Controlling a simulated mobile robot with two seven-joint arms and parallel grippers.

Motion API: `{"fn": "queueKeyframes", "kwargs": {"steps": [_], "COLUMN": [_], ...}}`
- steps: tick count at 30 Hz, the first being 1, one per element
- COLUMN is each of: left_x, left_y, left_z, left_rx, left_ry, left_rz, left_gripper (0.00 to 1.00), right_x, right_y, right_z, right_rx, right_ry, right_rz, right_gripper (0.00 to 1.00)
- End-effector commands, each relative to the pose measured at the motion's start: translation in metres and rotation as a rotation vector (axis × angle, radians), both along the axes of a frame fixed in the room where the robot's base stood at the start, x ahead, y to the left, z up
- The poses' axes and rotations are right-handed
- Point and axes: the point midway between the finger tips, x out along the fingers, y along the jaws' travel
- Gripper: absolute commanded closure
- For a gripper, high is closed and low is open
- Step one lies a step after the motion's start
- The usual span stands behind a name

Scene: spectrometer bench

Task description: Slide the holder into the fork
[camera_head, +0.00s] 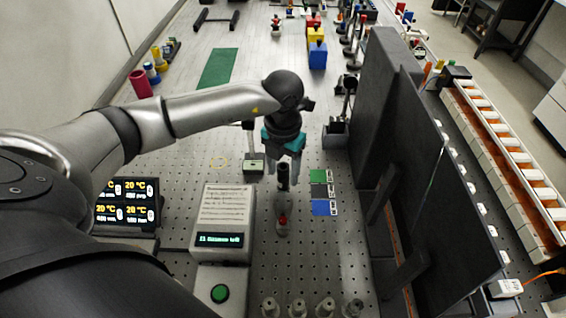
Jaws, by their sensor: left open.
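My left gripper (284,164), with a teal body and grey fingers, points down over the perforated bench. It is open, and its fingers come down on either side of the top of a dark upright cylinder (283,181). The cylinder stands above a small grey base with a red knob (282,219), and I take it to be the holder. I cannot tell whether the fingers touch it. I cannot make out the fork for certain. My right gripper is not in view.
A label-bearing box with a green display (219,239) stands left of the holder. A small stand (252,165) is just left of the gripper. Several metal posts (298,307) line the front.

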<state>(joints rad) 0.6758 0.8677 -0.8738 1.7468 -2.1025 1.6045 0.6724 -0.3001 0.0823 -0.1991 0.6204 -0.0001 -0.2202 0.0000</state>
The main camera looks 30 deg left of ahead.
Motion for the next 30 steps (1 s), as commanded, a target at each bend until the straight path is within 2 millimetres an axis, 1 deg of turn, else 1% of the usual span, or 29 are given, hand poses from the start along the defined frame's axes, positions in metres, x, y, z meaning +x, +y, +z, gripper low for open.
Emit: {"fn": "queueKeyframes", "kwargs": {"steps": [6, 21, 22, 30], "left_x": [-0.0001, -0.0001, -0.0001, 0.0002], "left_y": [0.0, 0.0002, 0.0002, 0.0003], "left_z": [-0.0003, 0.0001, 0.0001, 0.0005], "left_rx": [0.0, 0.0, 0.0, 0.0], "left_ry": [0.001, 0.001, 0.001, 0.0], "left_rz": [0.0, 0.0, 0.0, 0.0], "left_gripper": [0.42, 0.98, 1.0, 1.0], "right_x": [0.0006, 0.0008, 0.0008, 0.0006], "right_y": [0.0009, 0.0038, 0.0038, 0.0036], "right_z": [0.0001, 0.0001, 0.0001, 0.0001], "right_rx": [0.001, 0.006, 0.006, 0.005], "right_ry": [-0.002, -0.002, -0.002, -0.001], "right_rz": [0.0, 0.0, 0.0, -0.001], "right_gripper": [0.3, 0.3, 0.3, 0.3]}}
